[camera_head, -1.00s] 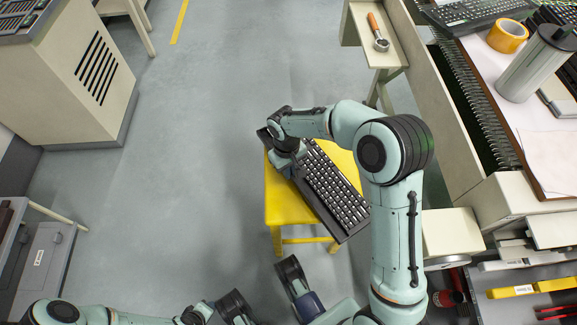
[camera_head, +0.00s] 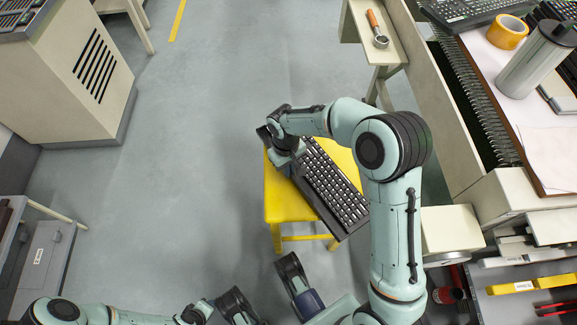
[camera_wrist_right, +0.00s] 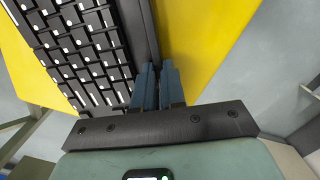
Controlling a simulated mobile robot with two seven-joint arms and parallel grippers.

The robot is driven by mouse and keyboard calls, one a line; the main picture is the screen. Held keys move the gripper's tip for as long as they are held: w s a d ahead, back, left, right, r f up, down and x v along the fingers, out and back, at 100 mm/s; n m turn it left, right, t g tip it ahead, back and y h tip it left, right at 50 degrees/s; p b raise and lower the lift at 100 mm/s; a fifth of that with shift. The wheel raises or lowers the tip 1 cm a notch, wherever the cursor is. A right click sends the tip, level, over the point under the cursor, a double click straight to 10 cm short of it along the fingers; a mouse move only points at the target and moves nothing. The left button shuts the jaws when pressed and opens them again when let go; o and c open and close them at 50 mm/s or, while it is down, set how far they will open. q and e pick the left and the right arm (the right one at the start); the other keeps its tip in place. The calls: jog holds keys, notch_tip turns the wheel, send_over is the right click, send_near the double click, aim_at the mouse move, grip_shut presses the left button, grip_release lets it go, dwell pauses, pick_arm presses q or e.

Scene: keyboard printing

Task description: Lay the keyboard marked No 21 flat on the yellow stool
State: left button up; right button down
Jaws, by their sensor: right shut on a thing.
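The dark keyboard (camera_head: 335,188) with black keys lies diagonally across the yellow stool (camera_head: 285,203) in the head view. Its lower right end reaches past the stool's edge. I cannot tell whether it touches the seat or is held just above it. My right gripper (camera_head: 290,166) is at the keyboard's upper left part. In the right wrist view, its blue fingers (camera_wrist_right: 157,72) are shut on the long dark edge of the keyboard (camera_wrist_right: 80,45), with the yellow seat (camera_wrist_right: 205,45) beyond. No number mark is readable on the keyboard.
A workbench (camera_head: 545,140) on the right carries a tape roll (camera_head: 507,32), a grey cylinder (camera_head: 535,62) and other keyboards (camera_head: 480,10). A small shelf (camera_head: 390,50) holds a wooden-handled tool (camera_head: 377,28). A vented cabinet (camera_head: 80,75) stands left. The grey floor between is clear.

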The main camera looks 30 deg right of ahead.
jog(key=shift+f, duration=0.2)
jog(key=c, duration=1.1)
grip_release()
jog(key=shift+r+p, duration=2.6)
jog(key=shift+r, duration=0.95)
jog(key=shift+f, duration=0.1)
